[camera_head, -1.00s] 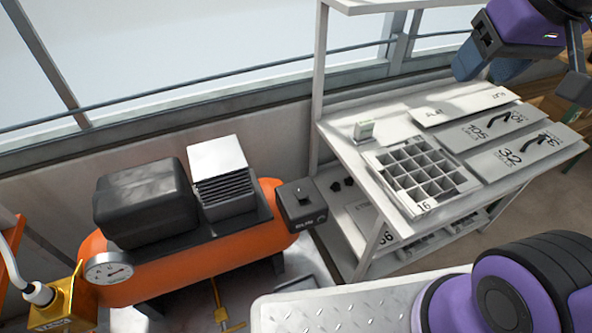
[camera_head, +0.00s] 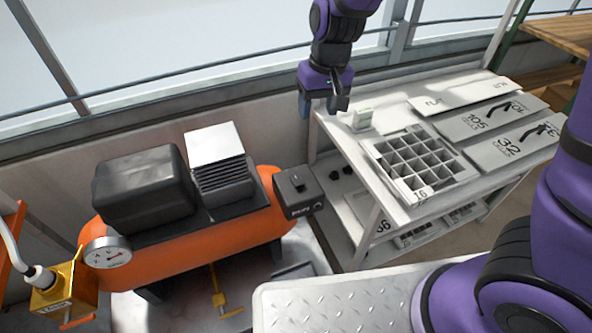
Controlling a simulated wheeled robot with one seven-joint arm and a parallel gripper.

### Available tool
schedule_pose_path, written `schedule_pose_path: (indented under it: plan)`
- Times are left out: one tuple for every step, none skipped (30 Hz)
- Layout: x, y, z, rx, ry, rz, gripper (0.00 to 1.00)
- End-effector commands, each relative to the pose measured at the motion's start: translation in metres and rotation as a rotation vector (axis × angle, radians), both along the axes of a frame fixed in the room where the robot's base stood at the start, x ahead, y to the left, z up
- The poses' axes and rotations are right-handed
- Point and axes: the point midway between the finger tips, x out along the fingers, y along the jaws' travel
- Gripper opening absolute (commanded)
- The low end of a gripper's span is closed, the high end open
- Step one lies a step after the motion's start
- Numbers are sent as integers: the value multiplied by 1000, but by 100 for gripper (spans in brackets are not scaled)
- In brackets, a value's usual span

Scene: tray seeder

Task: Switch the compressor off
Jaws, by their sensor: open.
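The compressor has an orange tank (camera_head: 190,248) lying on its side, with a black rounded motor cover (camera_head: 146,187) and a grey finned block (camera_head: 222,175) on top. Whether the knob is on or off cannot be told. My gripper (camera_head: 323,112) points down, open and empty, above and to the right of the switch box, near the left end of the white bench. It is apart from the box.
The white bench (camera_head: 385,205) holds a gridded tray (camera_head: 415,165), flat plates (camera_head: 505,145) and a small white box (camera_head: 362,119). A gauge (camera_head: 107,252) and a yellow valve block (camera_head: 63,292) are at the compressor's left end. A yellow tap (camera_head: 222,300) is below the tank. Air above the switch box is clear.

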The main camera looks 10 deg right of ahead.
Motion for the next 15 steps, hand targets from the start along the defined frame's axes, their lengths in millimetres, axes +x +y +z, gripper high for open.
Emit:
schedule_pose_path:
  plan:
    - [1, 12, -18, -22, 14, 16, 55]
    - [2, 17, -27, -31, 20, 21, 55]
    - [4, 24, -38, -44, 23, 28, 55]
    - [4, 29, -46, -53, 27, 32, 55]
    - [5, 34, -53, -62, 30, 38, 55]
    - [5, 38, -62, -73, 33, 43, 55]
    - [6, 42, -68, -81, 34, 48, 55]
    - [6, 45, -73, -87, 33, 51, 55]
    - [6, 48, -80, -95, 35, 53, 55]
    - [6, 50, -83, -99, 35, 56, 55]
    - [6, 51, -86, -103, 36, 58, 55]
    - [6, 53, -89, -107, 37, 60, 55]
    - [6, 53, -91, -109, 36, 61, 55]
    - [6, 54, -93, -110, 37, 62, 55]
    - [6, 54, -95, -111, 37, 62, 55]
